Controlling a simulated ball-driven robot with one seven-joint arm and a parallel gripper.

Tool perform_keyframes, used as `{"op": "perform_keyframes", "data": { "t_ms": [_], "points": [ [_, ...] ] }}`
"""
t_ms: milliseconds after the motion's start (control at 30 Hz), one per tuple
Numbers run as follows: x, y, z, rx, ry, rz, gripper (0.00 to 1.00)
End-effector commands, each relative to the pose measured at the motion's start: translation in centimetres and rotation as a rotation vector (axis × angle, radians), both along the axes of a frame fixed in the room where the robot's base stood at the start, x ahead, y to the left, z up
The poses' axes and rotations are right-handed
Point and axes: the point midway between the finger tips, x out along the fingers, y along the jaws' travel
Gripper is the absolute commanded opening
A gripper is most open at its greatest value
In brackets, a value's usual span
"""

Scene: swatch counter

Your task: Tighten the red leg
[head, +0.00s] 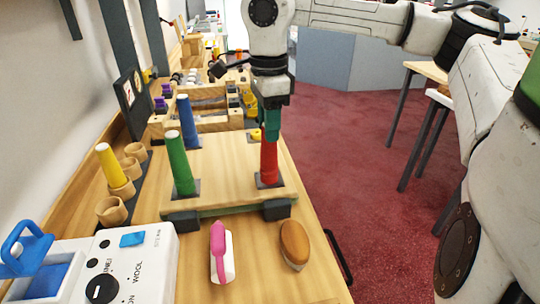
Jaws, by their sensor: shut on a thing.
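The red leg (269,163) stands upright in a dark socket at the right front corner of the wooden board (226,165). My gripper (268,135) points down from above and is shut on the top of the red leg. The green leg (180,164) stands upright at the board's left front corner. The blue leg (188,120) stands upright at the back left. A short yellow piece (255,135) shows just behind my gripper, partly hidden. The leg's thread and seating are hidden.
A yellow leg (111,165) stands in a wooden cup at the left, near empty cups (111,210). A white machine (110,262), a pink-handled iron (220,252) and a brown brush (294,244) are at the front. Wooden trays (205,117) stand behind.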

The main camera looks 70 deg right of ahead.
Motion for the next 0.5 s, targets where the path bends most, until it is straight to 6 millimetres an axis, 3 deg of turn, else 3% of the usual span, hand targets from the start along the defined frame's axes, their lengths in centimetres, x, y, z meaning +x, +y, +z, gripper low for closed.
{"op": "perform_keyframes", "data": {
  "t_ms": [500],
  "points": [
    [-0.02,-0.07,-0.34,-0.002,0.001,-0.680,0.03]
  ]
}}
